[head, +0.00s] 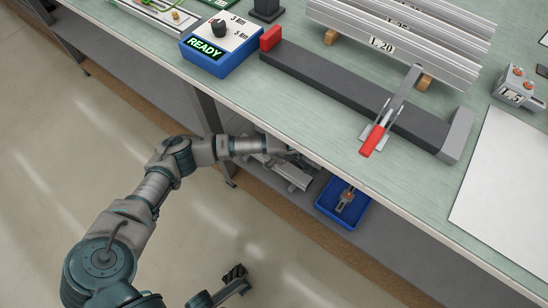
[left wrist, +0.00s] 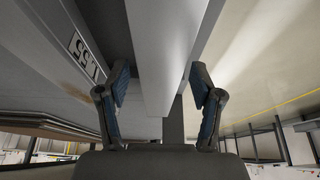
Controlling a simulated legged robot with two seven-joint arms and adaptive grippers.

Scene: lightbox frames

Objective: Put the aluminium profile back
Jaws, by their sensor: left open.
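In the head view, light grey aluminium profiles (head: 287,174) lie on the lower shelf under the bench edge. My left arm reaches in there, and its gripper (head: 308,158) is mostly hidden by the bench edge. In the left wrist view, my left gripper (left wrist: 160,100) is open, with its two blue-padded fingers apart. A long grey bar, seemingly a profile (left wrist: 165,50), runs between and beyond the fingers. I cannot tell whether either finger touches it.
Above, the green bench (head: 300,115) holds profiles labelled L 20 (head: 400,35), a dark fixture (head: 330,80) with a red-handled clamp (head: 373,140), a blue READY box (head: 215,55) and a white sheet (head: 505,180). A blue bin (head: 327,204) sits on the lower shelf. Floor at left is clear.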

